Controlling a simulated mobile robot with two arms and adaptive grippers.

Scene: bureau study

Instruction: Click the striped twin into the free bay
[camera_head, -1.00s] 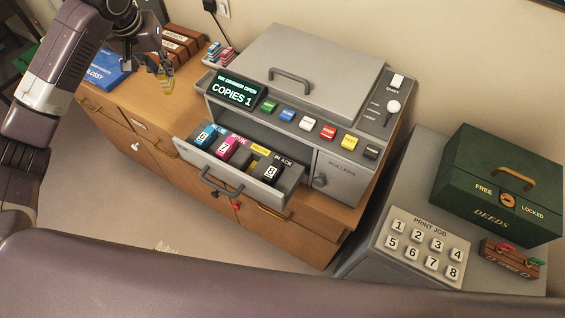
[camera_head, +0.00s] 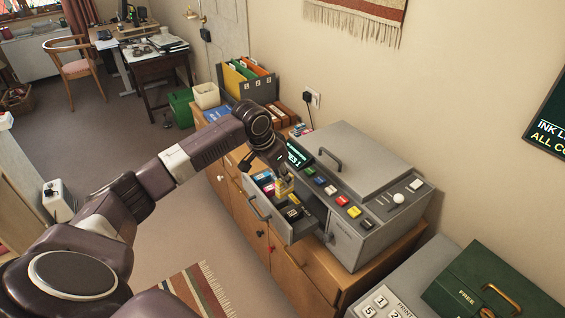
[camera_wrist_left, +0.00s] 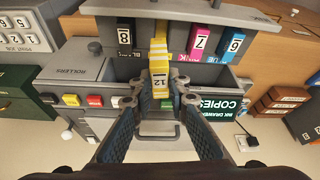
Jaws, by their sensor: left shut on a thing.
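My left gripper (camera_head: 282,178) is shut on a yellow cartridge with pale stripes (camera_head: 284,188). The cartridge also shows in the left wrist view (camera_wrist_left: 160,62), marked 12, between the fingertips (camera_wrist_left: 157,97). It is over the copier's open ink drawer (camera_head: 268,218), in line with the gap between the black cartridge 8 (camera_wrist_left: 124,38) and the pink cartridge 7 (camera_wrist_left: 199,42). The blue cartridge 6 (camera_wrist_left: 233,44) is beside the pink one. I cannot tell whether the striped cartridge is touching the bay; it hides the bay's floor. My right gripper is out of view.
The grey copier (camera_head: 365,185) stands on a wooden cabinet (camera_head: 290,262), with coloured buttons beside the drawer. A green deeds box (camera_head: 500,285) is at the lower right. Brown boxes (camera_head: 284,112) and file folders (camera_head: 245,75) stand behind my arm.

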